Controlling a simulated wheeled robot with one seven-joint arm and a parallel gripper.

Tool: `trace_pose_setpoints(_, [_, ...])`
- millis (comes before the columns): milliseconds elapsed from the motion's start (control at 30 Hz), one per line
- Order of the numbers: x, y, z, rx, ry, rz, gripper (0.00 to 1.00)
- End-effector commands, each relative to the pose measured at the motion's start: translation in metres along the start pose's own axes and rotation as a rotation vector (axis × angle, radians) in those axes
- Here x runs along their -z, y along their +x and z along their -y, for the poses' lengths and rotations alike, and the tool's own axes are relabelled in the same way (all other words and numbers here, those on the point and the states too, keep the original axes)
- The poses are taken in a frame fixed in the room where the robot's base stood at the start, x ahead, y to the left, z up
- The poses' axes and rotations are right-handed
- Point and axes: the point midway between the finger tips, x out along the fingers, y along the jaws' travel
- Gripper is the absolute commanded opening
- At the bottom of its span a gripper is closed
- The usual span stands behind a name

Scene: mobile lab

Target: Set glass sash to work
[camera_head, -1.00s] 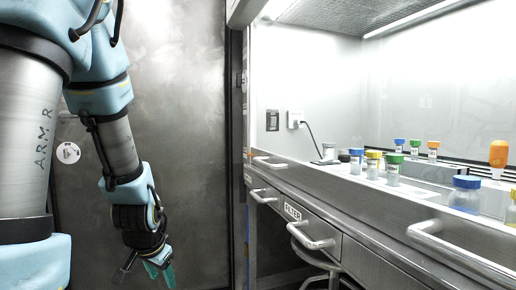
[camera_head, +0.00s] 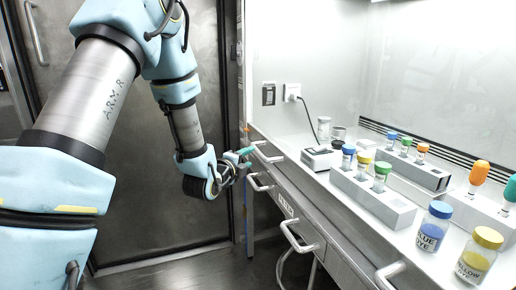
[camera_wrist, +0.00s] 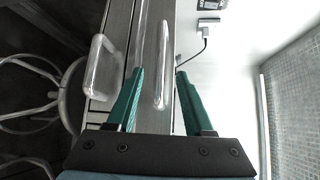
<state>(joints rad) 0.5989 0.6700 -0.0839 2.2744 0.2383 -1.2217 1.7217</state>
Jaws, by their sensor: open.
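The hood's opening (camera_head: 400,80) is bright, and I cannot clearly make out the glass sash pane itself. A pale bar handle (camera_head: 268,157) sits on the metal front rail at the hood's left end. My gripper (camera_head: 245,155) is just left of this handle, with its teal fingers pointing towards it. In the wrist view, my gripper (camera_wrist: 160,72) is open and empty.
Drawer handles (camera_head: 298,238) stick out below the rail; one (camera_wrist: 98,65) is left of my fingers. A stool (camera_wrist: 40,110) stands below. Inside are a vial rack (camera_head: 372,200), a blue dye jar (camera_head: 430,235), a yellow dye jar (camera_head: 477,258) and a small device (camera_head: 322,158).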

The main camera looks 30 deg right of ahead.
Motion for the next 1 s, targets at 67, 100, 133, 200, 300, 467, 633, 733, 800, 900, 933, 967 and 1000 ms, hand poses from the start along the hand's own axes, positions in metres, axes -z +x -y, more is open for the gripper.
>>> trace_pose_setpoints(67, [-0.001,0.016,0.001,0.0,-0.001,0.001,0.52])
trace_pose_setpoints(100, [-0.001,0.023,0.002,0.0,-0.001,0.002,0.52])
trace_pose_setpoints(133, [-0.001,0.029,0.001,-0.001,-0.001,0.002,0.52])
trace_pose_setpoints(200, [-0.001,0.042,0.001,0.0,-0.002,0.002,0.52])
trace_pose_setpoints(300, [-0.002,0.059,0.001,-0.001,-0.003,0.003,0.52])
trace_pose_setpoints(467, [-0.001,0.077,0.0,-0.002,-0.003,0.002,0.52])
trace_pose_setpoints(633, [-0.001,0.084,0.0,-0.003,-0.002,0.002,0.52])
trace_pose_setpoints(733, [-0.001,0.085,-0.001,-0.003,-0.002,0.002,0.52])
trace_pose_setpoints(800, [-0.001,0.085,-0.001,-0.003,-0.002,0.002,0.52])
trace_pose_setpoints(900, [-0.001,0.085,-0.001,-0.003,-0.002,0.002,0.49])
trace_pose_setpoints(933, [-0.001,0.085,-0.001,-0.003,-0.002,0.002,0.45])
trace_pose_setpoints(967, [-0.001,0.085,-0.001,-0.003,-0.002,0.002,0.42])
trace_pose_setpoints(1000, [-0.001,0.085,-0.001,-0.003,-0.002,0.002,0.38])
